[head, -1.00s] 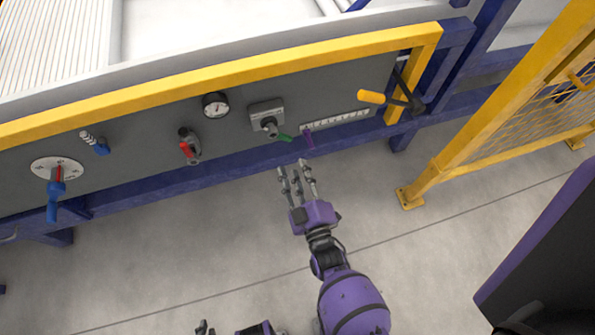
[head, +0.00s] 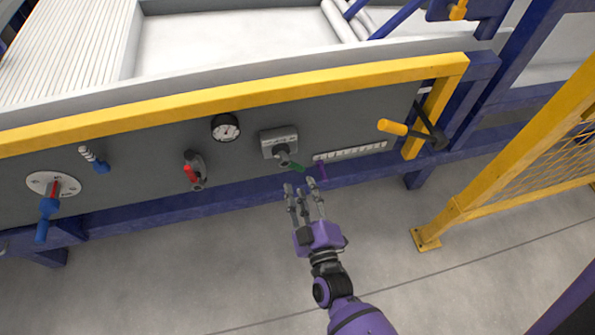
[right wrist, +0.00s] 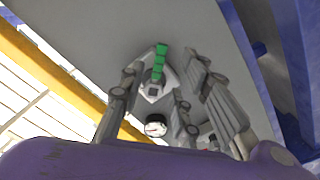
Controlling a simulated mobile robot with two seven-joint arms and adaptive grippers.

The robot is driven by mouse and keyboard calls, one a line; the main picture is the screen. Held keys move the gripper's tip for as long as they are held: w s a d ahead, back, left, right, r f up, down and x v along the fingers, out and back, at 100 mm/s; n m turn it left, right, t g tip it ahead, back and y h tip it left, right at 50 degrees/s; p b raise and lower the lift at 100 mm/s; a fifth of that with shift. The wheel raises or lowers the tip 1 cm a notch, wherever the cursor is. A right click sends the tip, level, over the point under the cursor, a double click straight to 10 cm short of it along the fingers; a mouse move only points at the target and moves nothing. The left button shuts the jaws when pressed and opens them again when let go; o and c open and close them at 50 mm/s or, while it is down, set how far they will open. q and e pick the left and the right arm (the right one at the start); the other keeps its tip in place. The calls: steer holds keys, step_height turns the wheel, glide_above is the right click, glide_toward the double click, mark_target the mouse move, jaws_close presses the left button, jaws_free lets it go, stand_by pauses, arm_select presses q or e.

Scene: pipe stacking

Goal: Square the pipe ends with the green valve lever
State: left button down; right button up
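The green valve lever (head: 298,167) sticks out to the lower right from a grey valve box (head: 279,141) on the dark panel. My right gripper (head: 304,186) is just below the lever in the head view, fingers pointing up at it, spread apart and empty. In the right wrist view the green lever (right wrist: 160,61) shows between and beyond the open fingers, apart from them as far as I can see. No pipe ends can be made out clearly. My left gripper is not in view.
A yellow mesh guard (head: 530,170) stands at the right. The floor in front is clear.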

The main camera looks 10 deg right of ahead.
mark_target(298, 169)
steer(key=w+b, duration=0.1)
steer(key=w, duration=0.6)
steer(key=shift+w, duration=0.35)
jaws_close()
